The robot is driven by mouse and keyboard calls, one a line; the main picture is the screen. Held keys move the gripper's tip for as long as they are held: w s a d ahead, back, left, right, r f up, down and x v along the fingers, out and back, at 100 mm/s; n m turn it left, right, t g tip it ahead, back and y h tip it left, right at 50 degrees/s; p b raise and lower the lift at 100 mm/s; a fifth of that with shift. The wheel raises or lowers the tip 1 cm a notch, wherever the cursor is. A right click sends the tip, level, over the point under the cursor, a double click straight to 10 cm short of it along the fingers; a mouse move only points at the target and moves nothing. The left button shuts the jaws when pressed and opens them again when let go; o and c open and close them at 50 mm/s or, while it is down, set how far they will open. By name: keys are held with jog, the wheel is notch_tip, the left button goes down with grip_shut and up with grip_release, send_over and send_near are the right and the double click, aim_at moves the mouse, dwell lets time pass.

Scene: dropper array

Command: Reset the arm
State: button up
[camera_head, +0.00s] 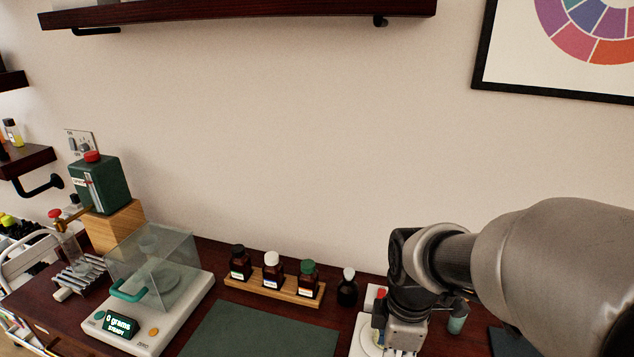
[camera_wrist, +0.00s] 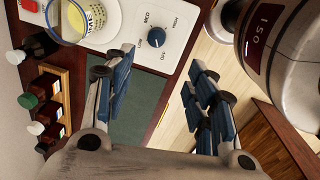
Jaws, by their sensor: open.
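My gripper (camera_head: 402,350) hangs over the right part of the dark wooden table, in front of a white device in the head view. In the wrist view my gripper (camera_wrist: 158,75) has its two blue-padded fingers spread apart with nothing between them. In the head view my arm and gripper hide much of the device.
A wooden rack (camera_head: 234,282) holds several dropper bottles; a dark bottle (camera_head: 347,290) stands just right of it. A green mat (camera_head: 262,335) lies bare in front. A scale (camera_head: 170,322) with a clear cover stands left. A shelf (camera_head: 240,12) hangs above.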

jog(key=s+r+m+t+b, duration=0.2)
jog(key=s+r+m, duration=0.4)
jog(key=s+m, duration=0.7)
jog(key=shift+r+m+t, duration=0.4)
jog(key=shift+m+t, duration=0.5)
jog(key=shift+m, duration=0.3)
